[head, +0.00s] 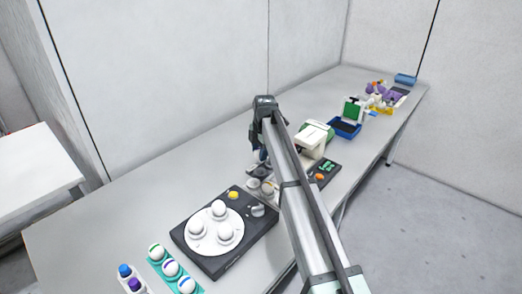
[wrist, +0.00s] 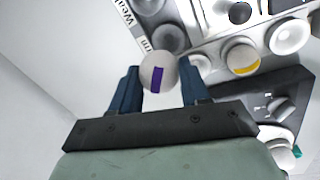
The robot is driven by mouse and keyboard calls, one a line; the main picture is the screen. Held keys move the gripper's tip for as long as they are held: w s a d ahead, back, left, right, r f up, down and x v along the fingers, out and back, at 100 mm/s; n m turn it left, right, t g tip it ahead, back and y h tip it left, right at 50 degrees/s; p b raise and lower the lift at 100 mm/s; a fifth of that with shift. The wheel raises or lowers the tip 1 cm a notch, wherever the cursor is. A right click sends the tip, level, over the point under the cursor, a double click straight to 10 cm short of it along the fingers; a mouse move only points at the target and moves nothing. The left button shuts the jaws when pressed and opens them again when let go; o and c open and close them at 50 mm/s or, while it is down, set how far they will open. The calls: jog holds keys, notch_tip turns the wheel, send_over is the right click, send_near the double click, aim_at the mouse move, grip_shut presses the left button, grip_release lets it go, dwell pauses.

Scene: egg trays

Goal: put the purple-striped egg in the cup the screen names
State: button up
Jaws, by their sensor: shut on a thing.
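The purple-striped egg (wrist: 159,73), white with a purple band, sits between the two dark blue fingers of my gripper (wrist: 160,82) in the wrist view. My gripper is shut on it, near round cups. One grey cup (wrist: 168,40) is just beyond the egg, and another (wrist: 198,64) is to its right. In the head view my gripper (head: 260,160) is over the middle of the table, mostly hidden by my arm, and the egg cannot be made out. A dark panel with a small screen (head: 327,166) shows green text too small to read.
A black turntable box (head: 240,248) with several white round pieces stands in front. A teal tray (head: 153,262) with striped eggs is at the lower left. A yellow-marked white piece (wrist: 242,54) is near the cups. The far left of the table (head: 100,220) is clear.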

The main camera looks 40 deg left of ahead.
jog(key=shift+f, duration=2.9)
jog(key=shift+f, duration=0.6)
jog(key=o, duration=0.7)
jog(key=shift+o, duration=0.2)
jog(key=shift+r, duration=0.1)
notch_tip(320, 180, up, 14)
jog(key=d, duration=0.2)
jog(key=shift+s+f, duration=0.25)
jog(key=shift+r, duration=1.75)
jog(key=shift+f, duration=0.65)
